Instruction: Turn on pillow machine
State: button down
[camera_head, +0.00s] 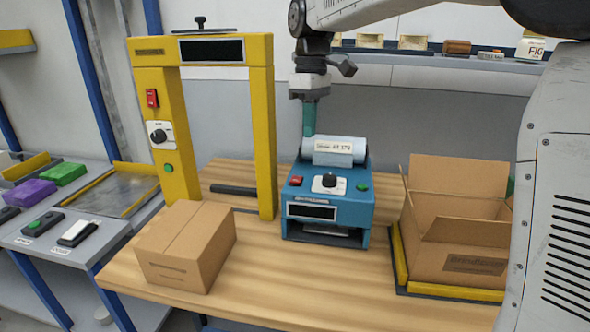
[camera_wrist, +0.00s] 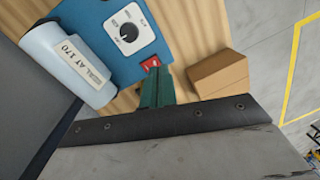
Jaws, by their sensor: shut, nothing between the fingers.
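The pillow machine is a blue box (camera_head: 352,211) on the wooden table. Its sloped top carries a red rocker switch (camera_head: 296,181), a dial on a white plate (camera_head: 329,183) and a green button (camera_head: 363,187). The display on its front (camera_head: 312,211) is dark. A pale film roll (camera_head: 340,145) with a label lies across its back. My gripper (camera_head: 309,131) is shut and empty, pointing down above the machine's back left, beside the roll. In the wrist view its green fingers (camera_wrist: 155,78) reach close to the red switch (camera_wrist: 150,62); contact cannot be told.
A yellow frame machine (camera_head: 263,140) with its own red switch and dial stands left. A closed carton (camera_head: 187,246) sits before it. An open carton (camera_head: 466,250) stands right in a yellow-edged tray. A side bench (camera_head: 50,243) holds coloured blocks. Table front is clear.

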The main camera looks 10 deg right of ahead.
aim_at(295, 181)
jog(key=w+n, duration=0.1)
jog(key=w+a+r+n, duration=0.1)
jog(key=w, duration=0.1)
jog(key=w+a+n, duration=0.1)
jog(key=shift+w+r, duration=0.15)
jog(key=shift+r, duration=0.25)
jog(key=f, duration=0.4)
jog(key=s+f, duration=0.1)
jog(key=f, duration=0.9)
jog(key=shift+s+a, duration=0.3)
